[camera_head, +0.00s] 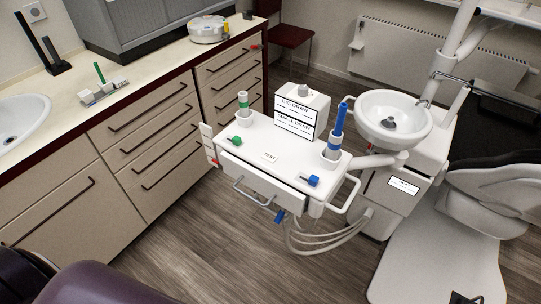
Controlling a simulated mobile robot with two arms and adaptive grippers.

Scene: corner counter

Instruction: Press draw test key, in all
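A white dental cart (225,125) stands in the middle of the room. A small white plate (269,157) that appears to read "TEST" is on its top near the front. Behind it stands a white box with a black-lettered sign (294,115); the wording is too small to read surely. A green piece (236,140) lies at the left of the top and a blue piece (313,180) at the front right. A green-banded cylinder (243,105) stands at the left, a tall blue one (339,122) at the right in a holder. A front drawer (262,186) has a grey handle. Neither gripper shows.
A counter (140,72) with drawers runs along the left, with a small rack holding a green stick (100,72). A white basin (393,112) and a dental chair (440,240) are at the right. A purple seat (95,285) is bottom left. Wooden floor (190,235) lies open before the cart.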

